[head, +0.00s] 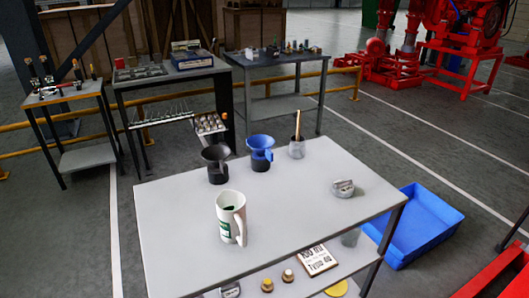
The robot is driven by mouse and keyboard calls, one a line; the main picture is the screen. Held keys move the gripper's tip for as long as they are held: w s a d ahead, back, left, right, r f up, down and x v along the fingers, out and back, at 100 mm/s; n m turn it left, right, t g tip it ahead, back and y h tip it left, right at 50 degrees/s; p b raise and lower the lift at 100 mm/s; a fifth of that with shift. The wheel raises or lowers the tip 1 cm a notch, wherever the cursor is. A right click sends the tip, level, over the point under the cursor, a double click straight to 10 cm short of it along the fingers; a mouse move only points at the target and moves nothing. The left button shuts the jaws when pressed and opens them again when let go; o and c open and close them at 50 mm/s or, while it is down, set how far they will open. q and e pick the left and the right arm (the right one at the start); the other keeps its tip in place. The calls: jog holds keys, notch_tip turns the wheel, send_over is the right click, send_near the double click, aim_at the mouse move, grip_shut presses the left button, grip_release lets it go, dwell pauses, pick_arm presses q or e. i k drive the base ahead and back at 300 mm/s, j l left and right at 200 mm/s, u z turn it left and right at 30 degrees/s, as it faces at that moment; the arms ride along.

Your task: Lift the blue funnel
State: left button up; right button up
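The blue funnel (261,143) is upright near the far edge of the grey table (175,235), with its wide mouth up. A dark round piece shows beneath it, and I cannot tell whether that is a stand. A black funnel (213,153) of similar shape stands to its left, a short gap away. Neither of my grippers shows in the head view, and nothing is touching the blue funnel.
A white jug (231,212) with green markings stands nearer on the table. A jar (297,150) holding a brush is right of the blue funnel. A small metallic object (343,188) lies farther right. A blue tray (425,215) is on the floor. The tabletop's middle is clear.

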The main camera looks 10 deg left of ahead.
aim_at(260, 144)
jog(key=i+l, duration=0.15)
jog(key=l, duration=0.15)
jog(key=i+l, duration=0.1)
jog(key=l, duration=0.25)
jog(key=i+l, duration=0.15)
jog(key=l, duration=0.15)
jog(key=u, duration=1.6)
